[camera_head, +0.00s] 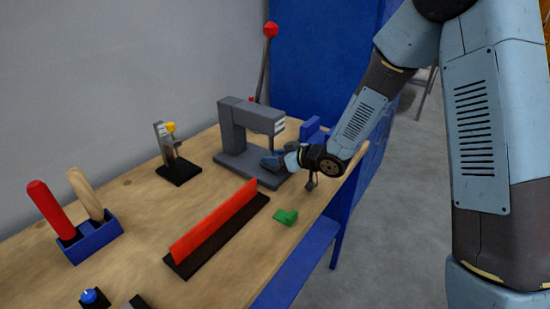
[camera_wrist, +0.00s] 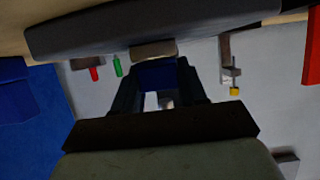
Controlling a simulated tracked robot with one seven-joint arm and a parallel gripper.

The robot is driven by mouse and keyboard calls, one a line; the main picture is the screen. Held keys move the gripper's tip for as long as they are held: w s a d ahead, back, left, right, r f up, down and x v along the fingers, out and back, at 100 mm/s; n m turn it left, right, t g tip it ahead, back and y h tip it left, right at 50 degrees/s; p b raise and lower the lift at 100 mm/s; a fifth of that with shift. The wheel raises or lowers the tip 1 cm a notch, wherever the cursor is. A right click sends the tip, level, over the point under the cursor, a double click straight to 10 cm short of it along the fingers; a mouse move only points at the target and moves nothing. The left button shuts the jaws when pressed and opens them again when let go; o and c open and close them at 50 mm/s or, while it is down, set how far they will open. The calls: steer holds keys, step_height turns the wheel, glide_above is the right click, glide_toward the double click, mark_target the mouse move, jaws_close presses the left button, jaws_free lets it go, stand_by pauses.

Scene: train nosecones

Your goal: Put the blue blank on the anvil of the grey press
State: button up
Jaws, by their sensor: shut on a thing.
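The grey press (camera_head: 255,116) stands at the back of the bench, with a flat base and a red-knobbed lever (camera_head: 270,30). My gripper (camera_head: 273,162) reaches in from the right, low over the press base and under the press head. In the wrist view my gripper (camera_wrist: 158,88) is shut on the blue blank (camera_wrist: 158,76), which sits between the fingertips. A small tan-grey block (camera_wrist: 153,50), apparently the anvil, sits against the dark press base (camera_wrist: 90,32), right beside the blank. I cannot tell whether they touch. The blank is not clear in the head view.
A small clamp with a yellow knob (camera_head: 170,128) stands left of the press. In front are a red upright strip (camera_head: 215,220) on a black base and a green block (camera_head: 286,217). A blue holder (camera_head: 90,240) with two handles is at left. Bench wood between them is bare.

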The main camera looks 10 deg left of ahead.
steer(key=shift+d+f, duration=0.1)
steer(key=shift+f, duration=0.15)
steer(key=o, duration=0.9)
steer(key=shift+s+f, duration=0.15)
steer(key=shift+f, duration=0.05)
steer(key=shift+o, duration=1)
steer(key=shift+s+f, duration=0.15)
steer(key=shift+r, duration=0.4)
steer(key=v, duration=1.2)
steer(key=shift+w+r, duration=0.25)
steer(key=shift+w, duration=0.05)
